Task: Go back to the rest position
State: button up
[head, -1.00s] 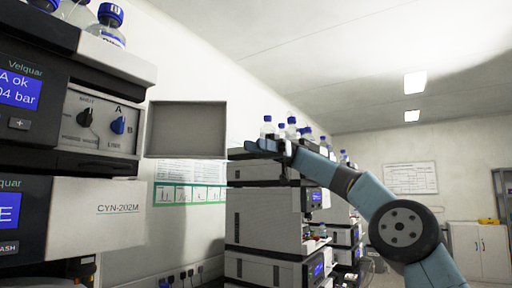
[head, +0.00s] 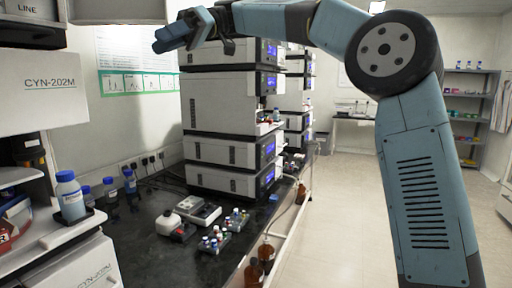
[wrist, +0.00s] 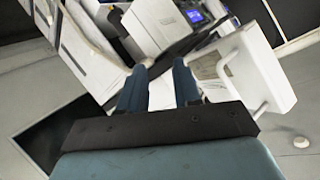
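My blue-grey arm (head: 425,170) rises on the right of the head view and bends left across the top. My gripper (head: 170,38) is at the upper left of that view, in front of the far instrument stack and clear of it. In the wrist view my gripper (wrist: 160,68) shows two blue fingers standing apart with nothing held between them. Pale instrument housings and a small blue screen (wrist: 193,16) lie beyond the fingers.
A near instrument labelled CYN-202M (head: 50,85) stands at left, with a blue-capped bottle (head: 70,196) on its ledge. A tall instrument stack (head: 222,110) stands on the dark bench (head: 150,240). The floor (head: 345,220) at right is clear.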

jog(key=s+d+f+m+t+h, duration=0.3)
jog(key=d+f+m+t, duration=0.7)
jog(key=f, duration=0.5)
jog(key=s+d+f+m+t+h, duration=0.1)
jog(key=s+d+f+m+h, duration=0.1)
jog(key=d+f, duration=0.4)
jog(key=s+d+f+m+t+h, duration=0.2)
jog(key=s+d+f+m, duration=0.3)
jog(key=d, duration=1.1)
jog(key=s+d+f+m+t+h, duration=0.2)
jog(key=s+d+f+m, duration=0.2)
jog(key=d, duration=0.7)
notch_tip(320, 180, down, 4)
jog(key=s, duration=0.2)
jog(key=shift+s, duration=0.4)
